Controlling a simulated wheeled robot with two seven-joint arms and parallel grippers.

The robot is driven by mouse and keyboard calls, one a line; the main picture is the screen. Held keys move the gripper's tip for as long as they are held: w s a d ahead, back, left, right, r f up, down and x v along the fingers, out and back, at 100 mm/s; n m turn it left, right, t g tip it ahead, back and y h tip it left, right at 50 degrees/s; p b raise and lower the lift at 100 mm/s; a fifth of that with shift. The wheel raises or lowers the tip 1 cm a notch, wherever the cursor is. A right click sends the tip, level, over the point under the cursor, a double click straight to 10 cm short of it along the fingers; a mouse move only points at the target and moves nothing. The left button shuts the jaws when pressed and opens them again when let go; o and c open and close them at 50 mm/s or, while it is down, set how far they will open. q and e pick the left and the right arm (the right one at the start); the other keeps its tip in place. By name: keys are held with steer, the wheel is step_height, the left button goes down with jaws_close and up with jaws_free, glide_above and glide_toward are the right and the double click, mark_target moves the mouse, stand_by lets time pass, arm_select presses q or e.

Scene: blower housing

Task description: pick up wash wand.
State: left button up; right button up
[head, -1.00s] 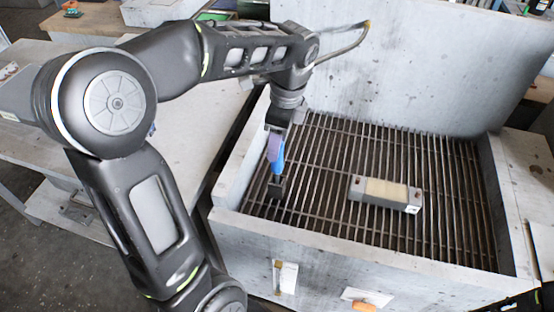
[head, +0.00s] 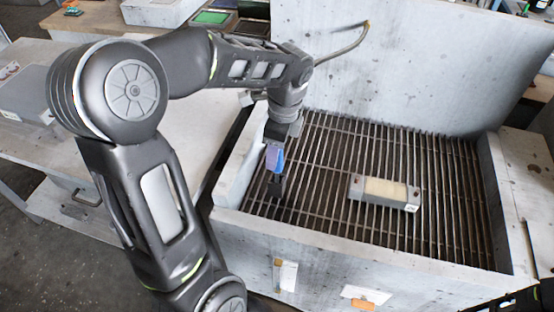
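My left gripper (head: 276,186) points down over the left part of the grate, with its dark tips close to the bars. A blue-purple piece (head: 274,158) shows just above the tips; I cannot tell whether it is part of the gripper or something held. The finger gap is not clear from this angle. A thin curved metal tube (head: 345,50) with a brass-coloured end shows in front of the back panel, behind my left wrist, and may be the wash wand; its lower end is hidden by my arm. The gripper is apart from its visible part. My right gripper cannot be made out.
The grate (head: 440,190) sits inside a grey basin with a raised rim (head: 350,246) and a tall back panel (head: 430,70). A grey block with a beige top (head: 385,192) lies on the grate, right of the gripper. A pale table (head: 190,150) stands left.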

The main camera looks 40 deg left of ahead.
arm_select(q)
jaws_close()
stand_by(0.4)
step_height(320, 180, up, 10)
steer(key=shift+r+b, duration=0.1)
steer(key=shift+b, duration=0.25)
stand_by(0.4)
stand_by(0.4)
